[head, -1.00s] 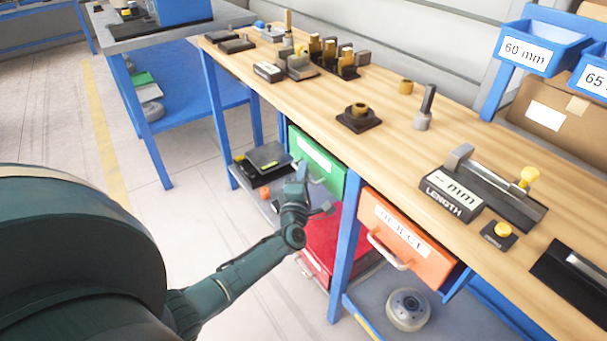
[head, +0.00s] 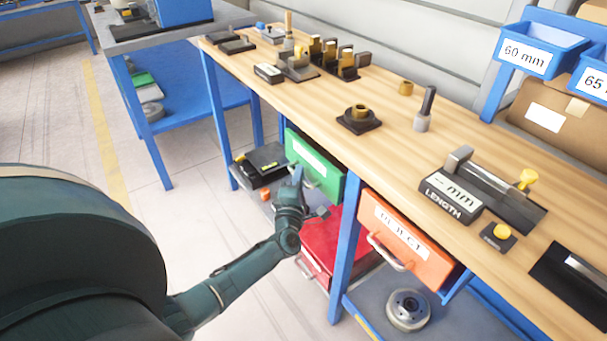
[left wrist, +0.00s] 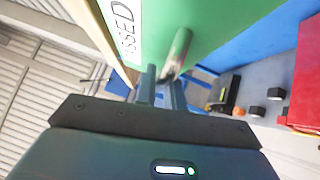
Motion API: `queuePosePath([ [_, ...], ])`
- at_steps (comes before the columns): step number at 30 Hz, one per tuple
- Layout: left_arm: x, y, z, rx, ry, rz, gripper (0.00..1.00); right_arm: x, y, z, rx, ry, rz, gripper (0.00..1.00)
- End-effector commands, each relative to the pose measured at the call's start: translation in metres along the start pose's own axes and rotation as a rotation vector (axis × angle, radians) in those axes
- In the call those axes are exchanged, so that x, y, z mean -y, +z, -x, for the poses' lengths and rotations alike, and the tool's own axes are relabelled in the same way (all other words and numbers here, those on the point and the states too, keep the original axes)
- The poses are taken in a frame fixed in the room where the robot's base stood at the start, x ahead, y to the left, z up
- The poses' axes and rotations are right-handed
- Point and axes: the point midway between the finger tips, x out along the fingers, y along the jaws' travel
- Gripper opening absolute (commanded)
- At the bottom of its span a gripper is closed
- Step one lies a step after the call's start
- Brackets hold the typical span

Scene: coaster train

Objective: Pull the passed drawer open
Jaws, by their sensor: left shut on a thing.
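The passed drawer (head: 318,165) is the green one under the wooden workbench top. Its white label shows in the head view, and part of the lettering, "SSED", shows in the left wrist view on its green front (left wrist: 215,25). My left gripper (head: 299,178) is at the front of this drawer, shut on its bar handle (left wrist: 178,50). The fingers (left wrist: 163,80) partly hide the handle. The drawer front stands a little out from under the bench top. My right gripper is not in view.
An orange reject drawer (head: 405,238) is to the right, past a blue bench leg (head: 344,245). A red box (head: 335,246) stands below the green drawer. A low shelf with black items (head: 260,165) lies to the left. The floor in front is clear.

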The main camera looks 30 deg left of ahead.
Motion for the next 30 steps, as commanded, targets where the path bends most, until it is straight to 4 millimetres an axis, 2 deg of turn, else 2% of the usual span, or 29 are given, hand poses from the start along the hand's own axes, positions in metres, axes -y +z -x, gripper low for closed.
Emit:
queuePosePath([
  [12, -0.019, -0.072, 0.074, 0.002, -0.006, -0.005, 0.0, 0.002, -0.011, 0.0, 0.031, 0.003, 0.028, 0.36],
  [18, -0.025, -0.098, 0.1, 0.002, -0.006, -0.003, 0.0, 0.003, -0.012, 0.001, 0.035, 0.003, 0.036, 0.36],
  [24, -0.029, -0.111, 0.112, 0.001, -0.003, -0.002, 0.0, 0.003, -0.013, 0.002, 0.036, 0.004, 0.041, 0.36],
  [30, -0.029, -0.114, 0.115, 0.001, -0.003, 0.0, 0.0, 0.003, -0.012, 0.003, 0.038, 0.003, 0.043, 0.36],
])
